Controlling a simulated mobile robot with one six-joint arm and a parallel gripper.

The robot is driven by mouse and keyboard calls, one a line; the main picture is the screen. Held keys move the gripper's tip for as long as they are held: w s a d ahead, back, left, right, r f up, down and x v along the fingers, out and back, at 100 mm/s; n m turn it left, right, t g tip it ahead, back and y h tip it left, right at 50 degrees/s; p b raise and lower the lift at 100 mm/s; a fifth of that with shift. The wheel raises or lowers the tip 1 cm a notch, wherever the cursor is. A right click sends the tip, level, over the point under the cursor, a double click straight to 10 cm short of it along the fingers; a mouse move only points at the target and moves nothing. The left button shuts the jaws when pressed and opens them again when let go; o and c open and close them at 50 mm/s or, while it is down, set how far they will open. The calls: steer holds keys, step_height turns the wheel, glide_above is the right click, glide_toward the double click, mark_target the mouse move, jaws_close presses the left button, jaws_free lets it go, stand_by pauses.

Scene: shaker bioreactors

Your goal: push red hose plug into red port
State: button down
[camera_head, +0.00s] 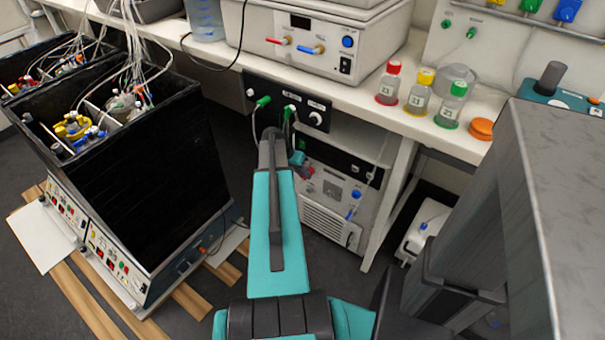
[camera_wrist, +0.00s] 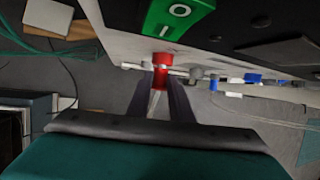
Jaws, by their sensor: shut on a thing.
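In the wrist view, my gripper (camera_wrist: 160,83) is shut on the red hose plug (camera_wrist: 164,77), with the pale hose (camera_wrist: 152,101) running back between its dark fingers. A wider red piece, which looks like the red port (camera_wrist: 162,59), is directly in front of the plug on the pale panel. The two red parts overlap in this view. I cannot tell whether they touch or how deep the plug sits. In the head view, my arm reaches to the white machine (camera_head: 325,215) under the bench and hides the gripper tips; a small red part (camera_head: 310,170) shows on its front.
A green switch (camera_wrist: 178,17) is close beside the red port, with blue fittings (camera_wrist: 254,78) further right. A black bioreactor box (camera_head: 140,170) stands left of my arm. The bench (camera_head: 365,112) overhangs the machine, and a bench leg (camera_head: 388,205) stands at right.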

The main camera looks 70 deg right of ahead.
steer(key=shift+s+d, duration=0.1)
steer(key=shift+d, duration=0.2)
stand_by(0.4)
steer(key=c, duration=1.5)
jaws_free()
steer(key=shift+p+v, duration=0.4)
steer(key=shift+v, duration=3.35)
